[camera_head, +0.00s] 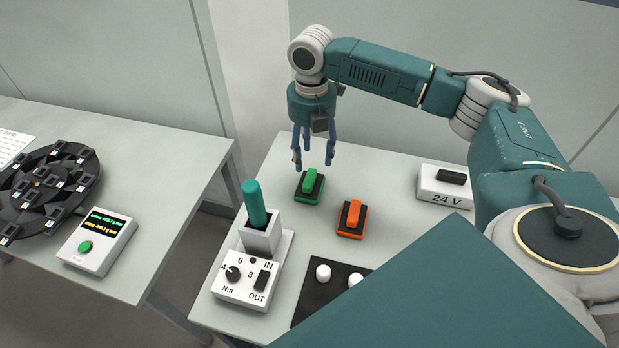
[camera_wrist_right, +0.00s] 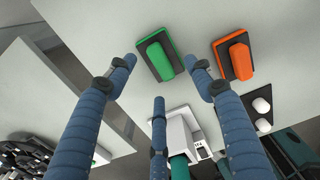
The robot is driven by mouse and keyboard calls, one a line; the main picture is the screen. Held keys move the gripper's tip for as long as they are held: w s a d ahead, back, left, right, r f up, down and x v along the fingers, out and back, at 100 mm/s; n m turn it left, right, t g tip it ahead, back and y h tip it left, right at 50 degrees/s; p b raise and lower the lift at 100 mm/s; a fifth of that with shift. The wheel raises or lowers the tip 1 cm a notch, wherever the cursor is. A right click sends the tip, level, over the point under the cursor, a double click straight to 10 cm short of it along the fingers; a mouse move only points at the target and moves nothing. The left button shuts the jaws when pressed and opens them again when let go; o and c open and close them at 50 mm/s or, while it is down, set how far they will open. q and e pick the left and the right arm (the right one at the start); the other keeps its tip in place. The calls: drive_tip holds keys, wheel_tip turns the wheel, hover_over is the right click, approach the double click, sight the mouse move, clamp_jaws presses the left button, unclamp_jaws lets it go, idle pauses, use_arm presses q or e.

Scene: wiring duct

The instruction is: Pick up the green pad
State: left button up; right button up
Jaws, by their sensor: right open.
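The green pad (camera_head: 310,186) lies on the right-hand table, a green block on a dark base with a green edge. It also shows at the top of the right wrist view (camera_wrist_right: 158,60). My right gripper (camera_head: 314,165) is open and empty, its fingers pointing down above the green pad and apart from it. In the wrist view its fingers (camera_wrist_right: 160,85) are spread wide, with the pad beyond the tips. My left gripper is not in view.
An orange pad (camera_head: 352,218) lies close to the right of the green one. A torque unit (camera_head: 246,290) with a teal-handled tool (camera_head: 256,205) stands in front. A 24 V box (camera_head: 446,187) is at right. A gap separates the left table (camera_head: 160,165).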

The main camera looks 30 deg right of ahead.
sight(308, 175)
drive_tip(key=shift+s+f, duration=0.1)
drive_tip(key=shift+f, duration=0.75)
drive_tip(key=f+p, duration=0.1)
drive_tip(key=f, duration=0.1)
drive_tip(key=a+f+p, duration=0.1)
drive_tip(key=f, duration=0.2)
drive_tip(key=shift+w, duration=0.2)
drive_tip(key=shift+f, duration=0.3)
drive_tip(key=shift+c, duration=1)
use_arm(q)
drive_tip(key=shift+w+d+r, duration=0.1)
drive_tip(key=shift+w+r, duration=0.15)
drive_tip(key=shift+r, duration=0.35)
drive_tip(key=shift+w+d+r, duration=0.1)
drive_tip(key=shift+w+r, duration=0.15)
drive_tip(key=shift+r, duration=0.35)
use_arm(e)
drive_tip(key=c, duration=1.1)
